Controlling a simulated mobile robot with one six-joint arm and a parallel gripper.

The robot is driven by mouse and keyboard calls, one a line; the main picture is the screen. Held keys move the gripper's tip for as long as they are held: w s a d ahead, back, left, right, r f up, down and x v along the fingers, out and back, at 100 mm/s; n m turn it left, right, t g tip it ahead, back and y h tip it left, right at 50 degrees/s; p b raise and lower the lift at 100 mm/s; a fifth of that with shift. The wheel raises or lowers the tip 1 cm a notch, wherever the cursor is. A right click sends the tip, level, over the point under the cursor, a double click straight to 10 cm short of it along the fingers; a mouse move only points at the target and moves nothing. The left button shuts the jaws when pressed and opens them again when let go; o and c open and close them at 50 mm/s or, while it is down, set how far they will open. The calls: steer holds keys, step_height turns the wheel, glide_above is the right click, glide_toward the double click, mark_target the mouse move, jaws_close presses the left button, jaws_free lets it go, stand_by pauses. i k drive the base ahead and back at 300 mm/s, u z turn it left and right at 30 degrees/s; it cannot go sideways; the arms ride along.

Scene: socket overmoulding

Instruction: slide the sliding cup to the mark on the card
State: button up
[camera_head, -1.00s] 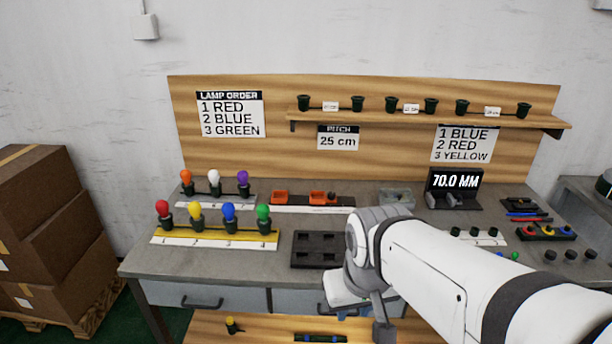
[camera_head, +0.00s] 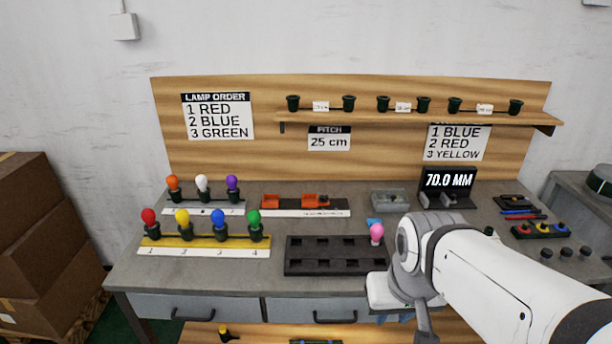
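An orange cup-like block (camera_head: 271,202) sits at the left of a rail strip with a white front edge (camera_head: 290,213) on the bench. A second orange block (camera_head: 310,200) with a dark knob sits farther right on the rail. I cannot tell which is the sliding cup, and no mark is readable. A card on the back board reads PITCH 25 cm (camera_head: 329,141). My gripper (camera_head: 424,322) is at the front edge of the bench, right of and well in front of the rail. Its fingers are hidden or too unclear to judge, and nothing shows held.
A black tray with pockets (camera_head: 291,268) lies in front of the rail. A pink bulb (camera_head: 377,231) shows beside my arm. Coloured bulbs stand on a yellow-edged strip (camera_head: 204,252) at left. A clear box (camera_head: 390,200) and a 70.0 MM display (camera_head: 448,181) stand at right.

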mark_target(309, 200)
steer(key=i, duration=0.95)
